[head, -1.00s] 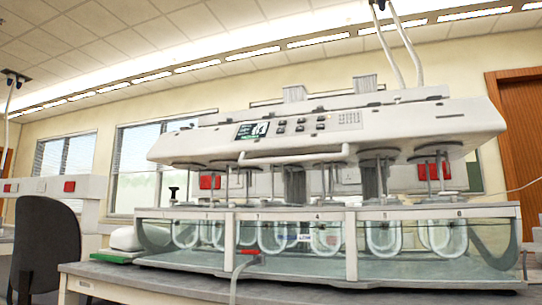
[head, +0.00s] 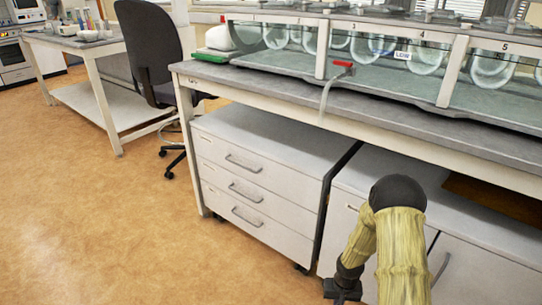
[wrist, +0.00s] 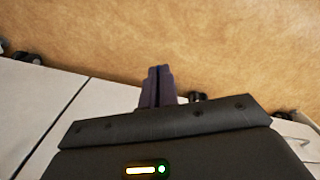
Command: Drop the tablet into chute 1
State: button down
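The numbered water bath (head: 400,70) with clear round-bottomed vessels (head: 277,35) stands on the bench in the head view. Its upper part is cut off by the top edge, so I cannot see chute 1. I see no tablet in either current view. My gripper (head: 342,292) hangs low in front of the cabinets, below the bench top and well away from the bath. In the wrist view its two dark fingers (wrist: 158,85) lie together, pointing toward the floor, with nothing visible between them.
The grey bench top (head: 270,85) overhangs a drawer unit (head: 250,175) and cabinets (head: 480,270). A red-handled tap with a hose (head: 340,70) hangs over the bench's front edge. A dark chair (head: 150,50) stands left. The brown floor (head: 90,220) is clear at front left.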

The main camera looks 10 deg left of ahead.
jog(key=s+r+p, duration=0.3)
jog(key=r+p, duration=2.9)
jog(key=p, duration=0.9)
jog(key=shift+s+d, duration=0.15)
jog(key=shift+s, duration=0.05)
